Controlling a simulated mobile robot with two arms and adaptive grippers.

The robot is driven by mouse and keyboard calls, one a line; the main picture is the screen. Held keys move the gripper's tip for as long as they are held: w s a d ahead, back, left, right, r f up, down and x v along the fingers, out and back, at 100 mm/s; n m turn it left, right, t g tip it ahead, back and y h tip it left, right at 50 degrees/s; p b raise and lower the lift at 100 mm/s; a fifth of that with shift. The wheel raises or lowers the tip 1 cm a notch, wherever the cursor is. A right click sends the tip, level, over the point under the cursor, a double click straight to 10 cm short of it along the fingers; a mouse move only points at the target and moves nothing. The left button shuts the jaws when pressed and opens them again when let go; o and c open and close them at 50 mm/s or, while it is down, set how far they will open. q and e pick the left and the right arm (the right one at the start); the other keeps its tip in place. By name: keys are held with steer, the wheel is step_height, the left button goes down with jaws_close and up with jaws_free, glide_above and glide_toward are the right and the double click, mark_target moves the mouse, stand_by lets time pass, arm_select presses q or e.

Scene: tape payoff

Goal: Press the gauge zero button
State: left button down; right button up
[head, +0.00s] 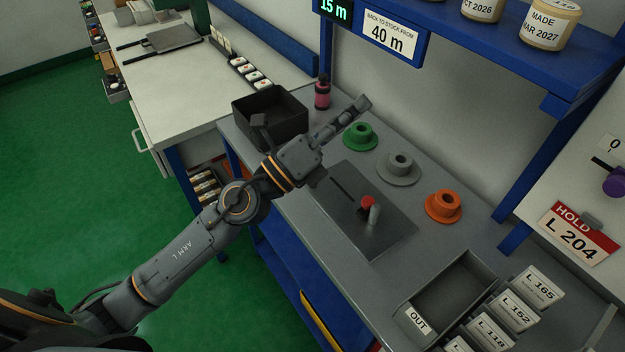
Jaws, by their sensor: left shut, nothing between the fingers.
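My left gripper (362,103) reaches over the grey bench from the left, shut and empty, its fingers pointing up and to the right. It is near the back of the bench, below the lit display (336,9) that reads 15 m and is cut off by the top edge. I cannot make out a button marked as gauge zero. A small red-topped part (368,203) stands by a grey post on a dark plate, below and apart from the gripper; I cannot tell what it is. My right gripper is not in view.
Green (360,136), grey (399,165) and orange (443,206) flanged spools stand along the back. A black bin (297,103) and a pink-and-black bottle (322,94) are behind my arm. A tray marked OUT (478,263) is at front right. The blue shelf (480,50) overhangs the bench.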

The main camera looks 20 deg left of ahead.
arm_select(q)
steer(key=w+d+f+m+g+y, duration=0.25)
steer(key=f+m+g, duration=0.7)
steer(key=m, duration=0.55)
steer(key=w+a+f+m+y, duration=0.1)
steer(key=w+a+f+y, duration=0.1)
steer(key=a, duration=0.4)
steer(key=w+a+f+m+y, duration=0.1)
steer(key=w+a+f+y, duration=0.2)
steer(key=a+f+y, duration=0.1)
steer(key=shift+a+f+m+y, duration=0.15)
steer(key=shift+a+m+y, duration=0.15)
steer(key=shift+a+y, duration=0.65)
steer(key=shift+a, duration=0.15)
